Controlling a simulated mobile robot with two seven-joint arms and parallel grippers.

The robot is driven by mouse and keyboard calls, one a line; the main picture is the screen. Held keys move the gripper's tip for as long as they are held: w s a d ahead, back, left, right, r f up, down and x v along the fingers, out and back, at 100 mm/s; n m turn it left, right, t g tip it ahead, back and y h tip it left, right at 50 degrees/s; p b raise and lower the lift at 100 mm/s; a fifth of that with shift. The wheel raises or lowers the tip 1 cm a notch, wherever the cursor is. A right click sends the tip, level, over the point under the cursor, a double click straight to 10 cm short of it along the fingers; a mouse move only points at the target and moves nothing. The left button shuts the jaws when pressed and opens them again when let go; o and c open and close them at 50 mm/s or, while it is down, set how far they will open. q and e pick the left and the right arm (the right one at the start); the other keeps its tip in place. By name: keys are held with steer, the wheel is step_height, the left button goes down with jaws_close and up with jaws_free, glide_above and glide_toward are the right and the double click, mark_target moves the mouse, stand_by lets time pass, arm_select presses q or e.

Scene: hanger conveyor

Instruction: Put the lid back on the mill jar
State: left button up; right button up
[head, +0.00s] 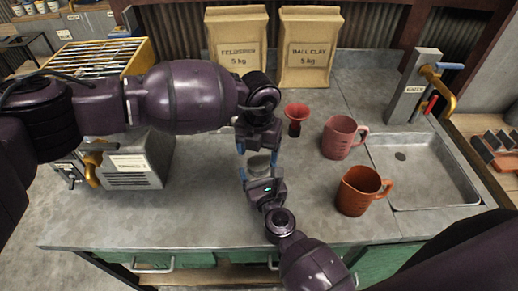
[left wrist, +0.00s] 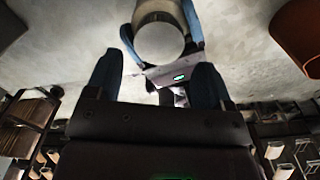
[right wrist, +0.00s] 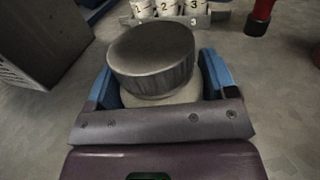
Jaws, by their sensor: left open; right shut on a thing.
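The mill jar (right wrist: 165,97) is a pale jar with a grey metal lid (right wrist: 150,58) resting on its top in the right wrist view. The lid looks slightly off to the left; I cannot tell if it is fully seated. My right gripper (head: 260,172) is shut around the jar, with a blue finger on each side. In the left wrist view the jar's round top (left wrist: 158,43) shows beyond my left fingers. My left gripper (head: 258,148) is open and empty, close above the jar. Its wrist partly hides the jar in the head view.
A red funnel (head: 296,117), a pink jug (head: 342,137) and an orange jug (head: 360,191) stand to the right, before the sink (head: 425,178). Two clay bags (head: 308,48) stand at the back. A grey machine (head: 135,160) is left. A numbered cup rack (right wrist: 170,19) lies beyond the jar.

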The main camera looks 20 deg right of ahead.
mark_target(258, 163)
arm_select(q)
steer(key=shift+w+d+r, duration=0.1)
steer(key=shift+r, duration=0.2)
steer(key=shift+c, duration=0.2)
steer(key=shift+r+n, duration=0.25)
steer(key=shift+n, duration=0.05)
steer(key=n, duration=0.1)
steer(key=r+n, duration=0.1)
steer(key=n, duration=0.3)
steer(key=shift+r, duration=0.35)
steer(key=n, duration=0.4)
steer(key=shift+r, duration=0.3)
steer(key=n, duration=0.3)
steer(key=shift+f, duration=4)
